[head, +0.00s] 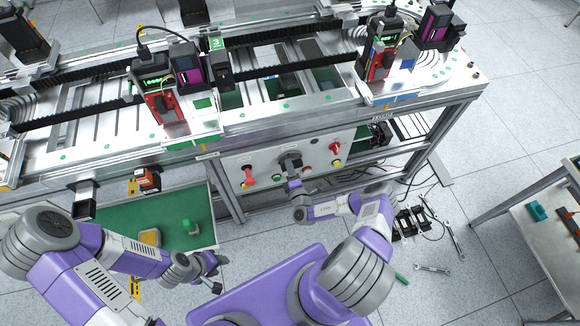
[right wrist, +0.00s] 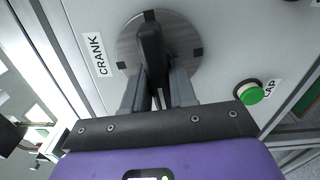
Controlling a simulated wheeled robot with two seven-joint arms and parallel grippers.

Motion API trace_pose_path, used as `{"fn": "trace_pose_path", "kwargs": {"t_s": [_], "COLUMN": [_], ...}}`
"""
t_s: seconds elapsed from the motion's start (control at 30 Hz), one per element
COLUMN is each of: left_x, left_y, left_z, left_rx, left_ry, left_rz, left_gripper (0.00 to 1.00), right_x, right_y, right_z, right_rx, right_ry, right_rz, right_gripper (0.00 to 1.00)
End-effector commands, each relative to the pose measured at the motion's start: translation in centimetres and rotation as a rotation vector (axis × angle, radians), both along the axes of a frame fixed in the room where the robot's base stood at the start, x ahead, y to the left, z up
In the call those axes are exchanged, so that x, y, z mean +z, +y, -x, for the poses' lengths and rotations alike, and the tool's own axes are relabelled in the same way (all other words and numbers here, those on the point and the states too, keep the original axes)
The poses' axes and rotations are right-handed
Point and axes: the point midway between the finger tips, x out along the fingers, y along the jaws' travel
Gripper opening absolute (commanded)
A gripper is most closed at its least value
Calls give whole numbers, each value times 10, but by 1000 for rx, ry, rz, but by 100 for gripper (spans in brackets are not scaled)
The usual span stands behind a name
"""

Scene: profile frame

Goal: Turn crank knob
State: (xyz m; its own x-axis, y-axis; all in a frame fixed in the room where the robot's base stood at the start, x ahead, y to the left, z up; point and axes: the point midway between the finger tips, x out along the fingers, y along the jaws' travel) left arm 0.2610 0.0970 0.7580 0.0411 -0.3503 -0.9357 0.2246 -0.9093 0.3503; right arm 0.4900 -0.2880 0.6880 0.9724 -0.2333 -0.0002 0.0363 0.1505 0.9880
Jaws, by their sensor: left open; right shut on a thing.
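The crank knob is a black handle (right wrist: 151,45) on a round grey metal disc (right wrist: 187,38) on a pale panel. A label reading "CRANK" (right wrist: 95,54) is beside the disc in the right wrist view. My right gripper (right wrist: 158,82) is shut on the black handle, one finger on each side of it. In the head view the crank knob (head: 289,158) is on the front panel, with my right gripper (head: 293,178) at it. My left gripper (head: 217,273) is open and empty, low in front of the green shelf, away from the panel.
A green button (right wrist: 250,93) sits beside the crank. Red knobs (head: 249,177) are on the panel (head: 262,164). A green tray (head: 180,207) holds small parts at the left. Tools and cables lie on the floor at the right. A side table (head: 545,212) stands at the far right.

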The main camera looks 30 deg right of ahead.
Motion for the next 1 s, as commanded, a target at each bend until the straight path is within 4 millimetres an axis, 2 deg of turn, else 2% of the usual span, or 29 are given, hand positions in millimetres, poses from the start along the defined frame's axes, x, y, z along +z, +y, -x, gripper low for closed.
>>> {"fn": "trace_pose_path", "kwargs": {"t_s": [0.5, 0.53, 0.63, 0.67, 1.0], "left_x": [1, 1, 1, 1, 2], "left_y": [0, 0, 0, 0, 0], "left_z": [0, 0, 0, 0, 0], "left_rx": [0, 0, 0, 0, 0], "left_ry": [0, 0, 0, 0, 0], "left_rz": [0, 0, 0, 0, 0], "left_gripper": [43, 43, 43, 43, 43], "right_x": [-1, -1, -1, -1, -1], "right_y": [-1, -1, 0, 0, 1], "right_z": [1, 1, 1, 1, 5], "right_rx": [-1, -1, -1, -1, 0], "right_ry": [7, 7, 7, 7, 7], "right_rz": [20, 20, 20, 20, 19], "right_gripper": [0, 29, 44, 47, 47]}}
